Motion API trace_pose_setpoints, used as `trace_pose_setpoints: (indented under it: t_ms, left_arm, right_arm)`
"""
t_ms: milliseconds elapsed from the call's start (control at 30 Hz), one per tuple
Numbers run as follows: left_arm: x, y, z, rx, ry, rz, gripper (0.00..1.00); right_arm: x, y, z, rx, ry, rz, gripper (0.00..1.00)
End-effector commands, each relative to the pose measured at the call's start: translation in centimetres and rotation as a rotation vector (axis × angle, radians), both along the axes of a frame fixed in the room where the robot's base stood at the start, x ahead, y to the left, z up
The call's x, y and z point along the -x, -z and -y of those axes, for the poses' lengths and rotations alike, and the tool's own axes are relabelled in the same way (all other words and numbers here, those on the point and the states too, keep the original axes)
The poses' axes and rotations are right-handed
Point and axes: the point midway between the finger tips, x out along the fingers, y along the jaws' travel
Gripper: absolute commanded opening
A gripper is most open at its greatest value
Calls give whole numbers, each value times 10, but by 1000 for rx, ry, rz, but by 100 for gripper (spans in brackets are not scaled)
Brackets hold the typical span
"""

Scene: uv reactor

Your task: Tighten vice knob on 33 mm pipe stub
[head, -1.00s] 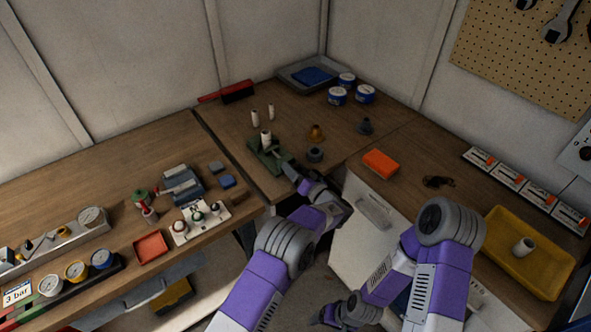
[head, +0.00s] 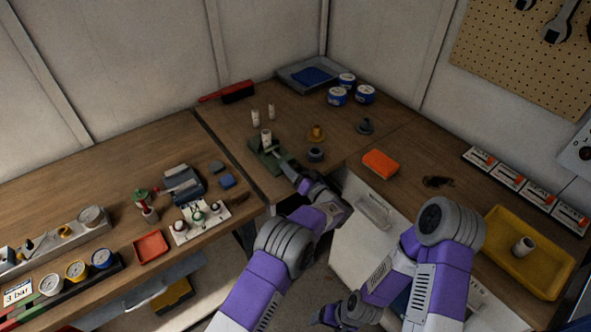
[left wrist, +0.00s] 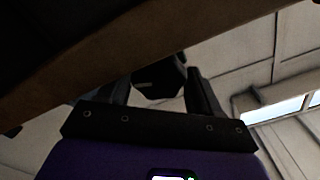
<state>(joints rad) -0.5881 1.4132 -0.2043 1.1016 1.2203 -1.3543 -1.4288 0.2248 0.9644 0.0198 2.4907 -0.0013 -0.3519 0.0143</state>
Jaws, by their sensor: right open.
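The green vice (head: 268,160) stands on the back bench near its front edge. A white pipe stub (head: 266,138) stands upright in it. My left gripper (head: 291,172) is at the vice's near right side, reaching in from below right. In the left wrist view, a dark angular knob-like part (left wrist: 158,78) lies between the two fingers of my left gripper (left wrist: 160,85). I cannot tell whether both fingers press on it. The knob is hidden in the head view. My right gripper (head: 322,317) is low at the bottom edge, open and away from the vice.
Two white stubs (head: 256,118) stand behind the vice. A dark ring part (head: 315,154) and a brass part (head: 316,132) are close on its right. An orange block (head: 380,163) and a yellow tray (head: 500,252) lie further right. Gauges and fittings crowd the left bench.

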Motion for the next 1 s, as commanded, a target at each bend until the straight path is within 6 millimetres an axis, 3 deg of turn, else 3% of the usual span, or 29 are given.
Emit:
trace_pose_setpoints:
  t_ms: [33, 367, 1000]
  left_arm:
    - [3, 11, -4, -9, -9, -23, 65]
    - [3, 8, -2, -7, -7, -15, 65]
    - [39, 4, 29, -1, 2, -10, 65]
  right_arm:
    - [0, 1, 0, 0, 0, 0, 80]
    - [0, 0, 0, 0, 0, 0, 80]
    - [0, -12, 0, 0, 0, 0, 80]
